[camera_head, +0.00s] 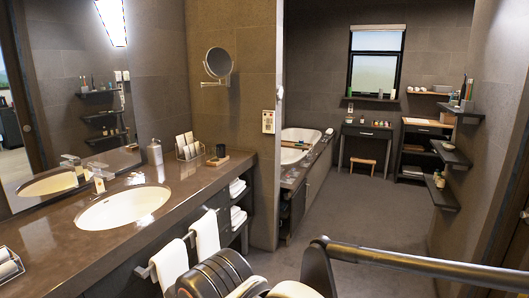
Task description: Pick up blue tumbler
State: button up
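I cannot make out a blue tumbler for certain in the head view. A small dark cup (221,150) stands on the dark tray near the far end of the vanity counter; its colour is too dark to tell. Dark and grey parts of my arm cross the bottom middle and lower right. My gripper's fingertips do not show, so its state and place relative to any cup are hidden.
The brown vanity counter (185,198) runs along the left with a white oval basin (124,207), faucet (97,180), soap dispenser (155,152) and card holder (189,148). Towels (206,235) hang on its front. Wall shelves (447,190) stand out at right. Floor (375,215) beyond is open.

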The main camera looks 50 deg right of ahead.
aim_at(223, 148)
jog(key=z, duration=1.15)
jog(key=i+l+u, duration=0.15)
jog(key=i+l, duration=0.15)
jog(key=i, duration=0.2)
